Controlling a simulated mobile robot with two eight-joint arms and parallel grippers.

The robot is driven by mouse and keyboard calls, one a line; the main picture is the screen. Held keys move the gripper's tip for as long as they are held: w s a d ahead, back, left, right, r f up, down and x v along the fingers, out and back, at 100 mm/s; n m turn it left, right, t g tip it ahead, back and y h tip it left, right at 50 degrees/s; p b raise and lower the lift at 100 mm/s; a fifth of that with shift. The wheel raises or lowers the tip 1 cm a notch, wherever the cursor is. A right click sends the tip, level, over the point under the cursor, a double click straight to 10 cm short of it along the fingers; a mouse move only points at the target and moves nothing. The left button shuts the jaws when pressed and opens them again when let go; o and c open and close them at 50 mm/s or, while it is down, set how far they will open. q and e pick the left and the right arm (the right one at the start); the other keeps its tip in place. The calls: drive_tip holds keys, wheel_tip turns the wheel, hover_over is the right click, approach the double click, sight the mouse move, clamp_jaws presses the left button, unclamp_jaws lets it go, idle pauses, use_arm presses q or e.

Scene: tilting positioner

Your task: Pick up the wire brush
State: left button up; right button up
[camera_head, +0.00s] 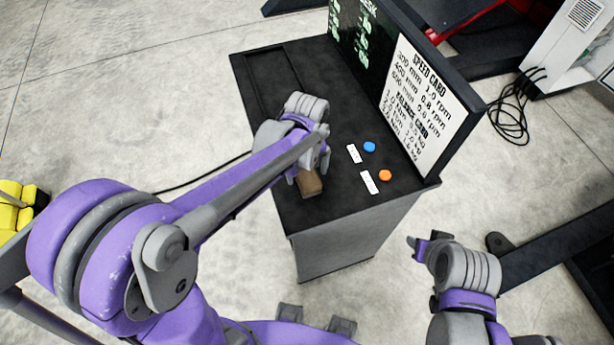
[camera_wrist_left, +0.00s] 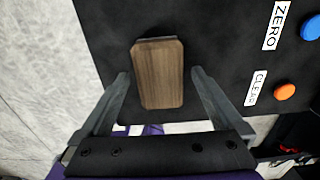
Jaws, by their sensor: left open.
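The wire brush appears as a brown wooden block (camera_head: 309,184) lying on the black desk top, partly hidden by my left arm in the head view. In the left wrist view its wooden back (camera_wrist_left: 158,74) faces the camera; no bristles show. My left gripper (camera_head: 306,178) is over the brush. In the left wrist view the open fingers (camera_wrist_left: 160,84) stand on either side of the wood, with a gap on each side. My right gripper (camera_head: 422,245) is off the desk at the lower right, and its jaws are too small to judge.
The black desk (camera_head: 345,198) has a blue button (camera_head: 369,147) and an orange button (camera_head: 385,175) with white labels, right of the brush. An upright panel with a speed card (camera_head: 420,95) borders the desk's right back. A shallow recess (camera_head: 270,80) lies at the far left.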

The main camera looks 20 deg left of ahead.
sight(307, 174)
use_arm(q)
drive_tip(key=shift+f, duration=0.55)
drive_tip(key=c, duration=1.5)
drive_tip(key=shift+r, duration=0.1)
wheel_tip(307, 174, up, 10)
drive_tip(key=shift+p, duration=0.3)
